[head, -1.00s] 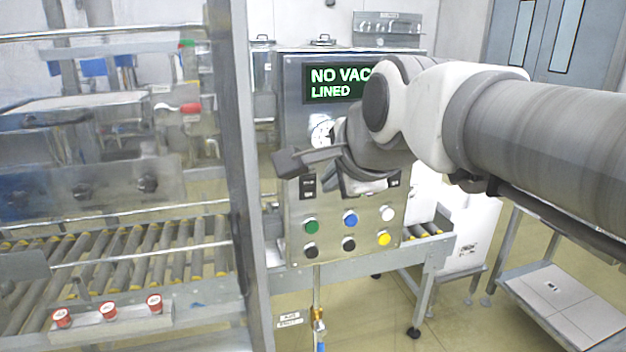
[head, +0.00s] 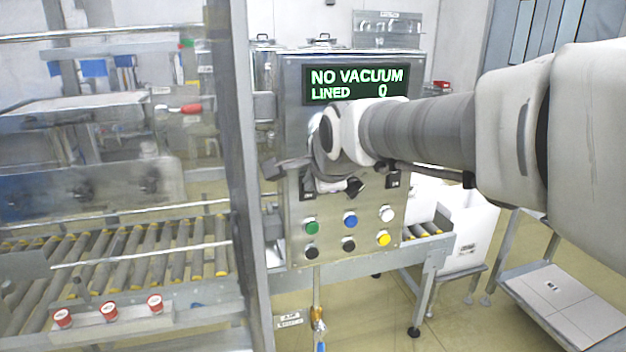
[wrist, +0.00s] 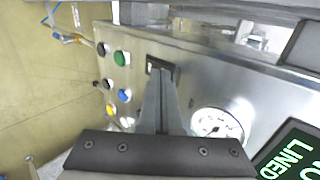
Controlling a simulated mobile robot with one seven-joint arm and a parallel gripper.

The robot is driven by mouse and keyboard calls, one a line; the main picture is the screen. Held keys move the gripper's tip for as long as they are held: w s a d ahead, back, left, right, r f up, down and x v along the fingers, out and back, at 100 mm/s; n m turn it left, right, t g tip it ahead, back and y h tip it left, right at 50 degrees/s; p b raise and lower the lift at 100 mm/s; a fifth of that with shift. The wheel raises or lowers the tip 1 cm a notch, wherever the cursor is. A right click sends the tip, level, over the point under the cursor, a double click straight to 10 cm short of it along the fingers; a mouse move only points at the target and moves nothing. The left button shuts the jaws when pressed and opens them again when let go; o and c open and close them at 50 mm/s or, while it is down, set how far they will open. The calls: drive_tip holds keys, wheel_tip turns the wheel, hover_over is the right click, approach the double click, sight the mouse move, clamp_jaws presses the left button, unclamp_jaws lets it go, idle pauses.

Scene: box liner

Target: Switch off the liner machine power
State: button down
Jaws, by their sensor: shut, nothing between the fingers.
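The liner machine's steel control panel (head: 295,225) faces me. Its green-lettered display (head: 357,83) reads "NO VACUUM" and "LINED 0". A black switch (wrist: 160,66) in a dark frame sits near the green button (wrist: 119,58) in the wrist view; it shows as the left switch (head: 307,188) in the head view. My gripper (wrist: 161,78) is shut and empty, its tips over the near edge of that switch. Whether they touch it, and the switch's position, I cannot tell. Another black switch (head: 393,180) is at the right of the panel.
Below are green (head: 311,227), blue (head: 350,220), white (head: 387,213), yellow (head: 384,238) and black buttons. A round gauge (wrist: 216,124) is beside my fingers. A metal post (head: 241,200) and roller conveyor (head: 150,255) stand left. A low table (head: 570,300) is right.

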drive_tip(key=shift+w+a+r+g+p, duration=0.1)
drive_tip(key=shift+w+g+p, duration=0.25)
drive_tip(key=shift+p, duration=0.4)
drive_tip(key=shift+r, duration=0.2)
drive_tip(key=shift+r+p, duration=0.45)
drive_tip(key=shift+r, duration=0.15)
drive_tip(key=shift+s, duration=0.15)
